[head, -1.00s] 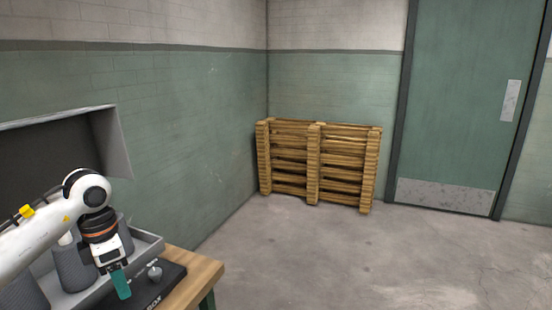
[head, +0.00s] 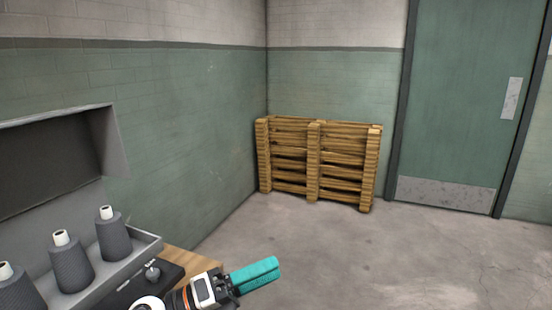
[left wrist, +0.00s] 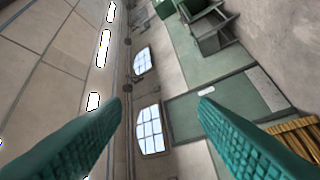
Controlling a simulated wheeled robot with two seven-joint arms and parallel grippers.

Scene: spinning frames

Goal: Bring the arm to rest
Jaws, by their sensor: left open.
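My left gripper (head: 256,274) shows at the bottom of the head view, low and in front of the bench, with its teal fingers pointing right. In the left wrist view its two teal fingers (left wrist: 160,112) stand wide apart with nothing between them. The gripper is open and empty. Most of my left arm is below the head picture's edge. My right gripper does not show in either view.
Grey yarn cones (head: 112,238) stand in a grey tray (head: 128,262) on the wooden bench (head: 196,264) at left. A small black box with a knob (head: 152,270) sits beside it. A wooden pallet (head: 315,160) leans at the back wall near a green door (head: 455,100). The floor between is clear.

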